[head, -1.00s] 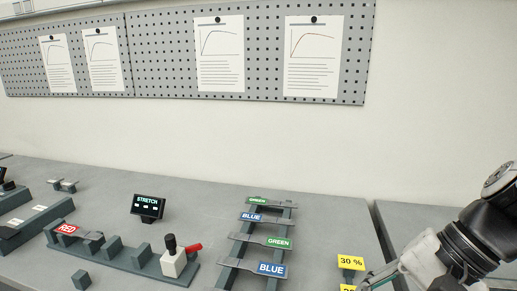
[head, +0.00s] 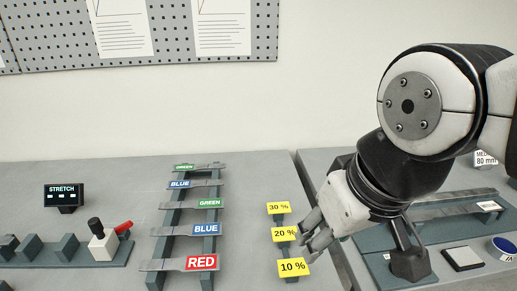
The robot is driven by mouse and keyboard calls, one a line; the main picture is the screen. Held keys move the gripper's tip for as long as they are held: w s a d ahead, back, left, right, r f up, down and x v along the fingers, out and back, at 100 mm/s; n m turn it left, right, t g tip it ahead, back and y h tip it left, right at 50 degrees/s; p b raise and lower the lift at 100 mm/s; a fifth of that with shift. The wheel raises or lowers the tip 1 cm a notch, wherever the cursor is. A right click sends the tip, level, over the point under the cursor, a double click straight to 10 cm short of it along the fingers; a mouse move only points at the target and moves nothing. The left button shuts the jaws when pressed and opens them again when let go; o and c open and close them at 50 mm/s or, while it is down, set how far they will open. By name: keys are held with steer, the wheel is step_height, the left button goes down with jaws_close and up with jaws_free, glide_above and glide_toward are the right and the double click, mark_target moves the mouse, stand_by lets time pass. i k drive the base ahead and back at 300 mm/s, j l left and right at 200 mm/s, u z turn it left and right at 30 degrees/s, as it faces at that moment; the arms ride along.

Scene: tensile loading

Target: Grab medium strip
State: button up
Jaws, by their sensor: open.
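A dark rack (head: 209,247) carries several flat grey strips with colour labels. From back to front they are a green strip (head: 207,166), a blue strip (head: 203,183), a green strip (head: 183,205), a blue strip (head: 180,230) and a red strip (head: 165,264). The strips look longer towards the front, but no size is written on them, so I cannot tell which is the medium one. My gripper (head: 310,237) is open and empty to the right of the rack, beside the yellow percentage tags. It touches no strip that I can see.
Yellow tags reading 30 % (head: 278,207), 20 % (head: 284,233) and 10 % (head: 293,267) stand between rack and gripper. A long fixture (head: 440,237) lies at right, partly behind my arm.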

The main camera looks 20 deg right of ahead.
mark_target(416, 215)
steer(key=z, duration=1.45)
steer(key=k+l, duration=0.05)
steer(key=l, duration=0.05)
